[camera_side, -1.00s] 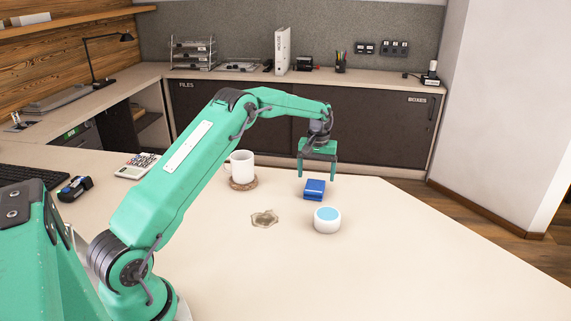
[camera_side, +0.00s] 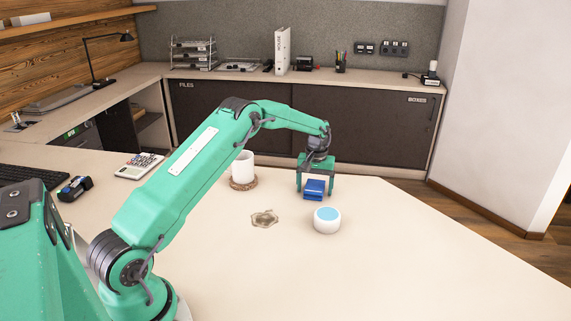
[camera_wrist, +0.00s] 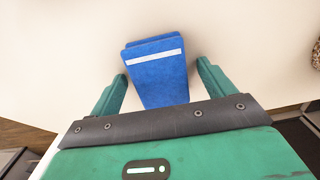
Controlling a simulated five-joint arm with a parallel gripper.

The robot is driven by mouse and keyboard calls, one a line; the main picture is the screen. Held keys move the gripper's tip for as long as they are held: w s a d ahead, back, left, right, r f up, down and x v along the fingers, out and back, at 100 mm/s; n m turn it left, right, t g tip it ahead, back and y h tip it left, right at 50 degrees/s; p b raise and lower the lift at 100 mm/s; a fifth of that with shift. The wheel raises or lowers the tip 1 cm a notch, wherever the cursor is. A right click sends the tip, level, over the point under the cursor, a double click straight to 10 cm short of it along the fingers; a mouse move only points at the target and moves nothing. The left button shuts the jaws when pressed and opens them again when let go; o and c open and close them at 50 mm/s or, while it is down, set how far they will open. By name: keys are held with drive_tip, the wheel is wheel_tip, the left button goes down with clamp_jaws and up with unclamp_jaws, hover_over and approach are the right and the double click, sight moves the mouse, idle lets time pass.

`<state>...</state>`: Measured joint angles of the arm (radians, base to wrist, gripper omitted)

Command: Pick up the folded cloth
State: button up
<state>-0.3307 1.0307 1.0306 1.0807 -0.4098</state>
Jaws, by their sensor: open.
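The folded cloth (camera_side: 314,190) is a small blue bundle lying on the pale desk (camera_side: 400,240). In the wrist view the cloth (camera_wrist: 158,78) shows a white stripe across it. My gripper (camera_side: 315,192) is low over the cloth, with one finger on each side of it. In the wrist view the fingers of my gripper (camera_wrist: 161,78) are spread, with a gap between each finger and the cloth. The gripper is open and holds nothing. The cloth's near part in the wrist view is hidden by my gripper's body.
A white round device with a blue top (camera_side: 327,220) stands just in front of the cloth. A white mug (camera_side: 243,165) on a round coaster (camera_side: 243,184) stands to the left. A small glassy dish (camera_side: 264,218) lies front left. The desk to the right is clear.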

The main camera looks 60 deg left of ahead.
sight(315, 186)
drive_tip(key=shift+c, duration=0.2)
drive_tip(key=c, duration=1)
drive_tip(key=shift+r, duration=0.15)
drive_tip(key=shift+r, duration=0.8)
wheel_tip(315, 186, up, 2)
drive_tip(key=shift+w+r, duration=0.1)
drive_tip(key=shift+r, duration=0.1)
drive_tip(key=d+r, duration=0.2)
drive_tip(key=d, duration=0.1)
drive_tip(key=s+d+r, duration=0.1)
drive_tip(key=d+r, duration=0.1)
drive_tip(key=d, duration=0.2)
drive_tip(key=s+d+r, duration=0.1)
drive_tip(key=d+r, duration=0.1)
drive_tip(key=d, duration=0.2)
drive_tip(key=shift+s+d+r, duration=0.2)
drive_tip(key=shift+s+r, duration=0.05)
drive_tip(key=shift+r, duration=0.15)
